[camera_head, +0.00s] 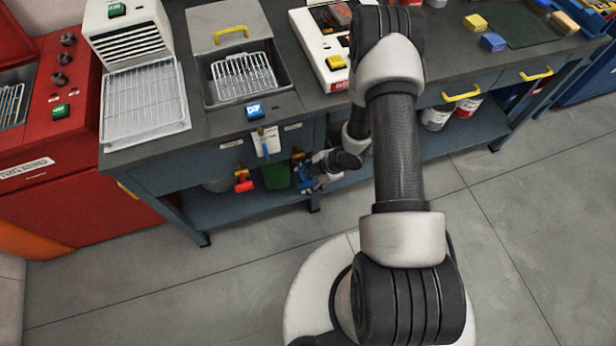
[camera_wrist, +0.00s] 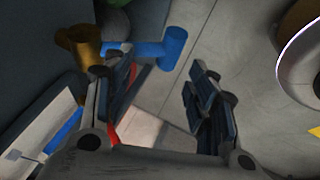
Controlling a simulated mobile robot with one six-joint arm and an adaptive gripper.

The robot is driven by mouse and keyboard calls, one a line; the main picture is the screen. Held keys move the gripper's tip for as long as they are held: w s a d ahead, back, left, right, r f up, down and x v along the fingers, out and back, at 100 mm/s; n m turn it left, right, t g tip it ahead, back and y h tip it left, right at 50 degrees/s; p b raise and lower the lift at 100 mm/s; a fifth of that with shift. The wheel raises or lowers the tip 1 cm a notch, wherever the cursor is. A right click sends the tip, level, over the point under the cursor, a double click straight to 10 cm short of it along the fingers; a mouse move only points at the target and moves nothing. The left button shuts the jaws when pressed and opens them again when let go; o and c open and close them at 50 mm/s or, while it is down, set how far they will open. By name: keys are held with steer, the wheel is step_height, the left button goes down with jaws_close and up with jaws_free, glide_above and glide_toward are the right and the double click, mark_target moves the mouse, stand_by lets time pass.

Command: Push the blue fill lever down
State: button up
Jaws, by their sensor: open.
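The blue fill lever (camera_wrist: 150,50) shows in the wrist view as a blue bar with a thick rounded end, joined to a brass fitting (camera_wrist: 82,45) at the upper left. In the head view the lever (camera_head: 304,186) is a small blue patch below the bench front, partly hidden by my gripper. My gripper (camera_head: 308,172) is at the bench front, close beside the lever. In the wrist view my gripper (camera_wrist: 160,88) has its fingers apart with nothing held between them. The lever lies just past the fingertips; I cannot tell whether they touch it.
A red lever (camera_head: 243,181) hangs to the left. A green bucket (camera_head: 277,177) stands under the bench beside my gripper. A white card (camera_head: 267,143) hangs on the bench front. The sink (camera_head: 211,95) is above. The floor (camera_head: 150,275) in front is clear.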

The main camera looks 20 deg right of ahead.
steer(key=shift+o, duration=0.6)
steer(key=shift+r, duration=0.1)
steer(key=shift+d+r, duration=0.2)
steer(key=shift+r, duration=0.15)
steer(key=v, duration=1.1)
steer(key=shift+s, duration=0.2)
steer(key=shift+c, duration=0.2)
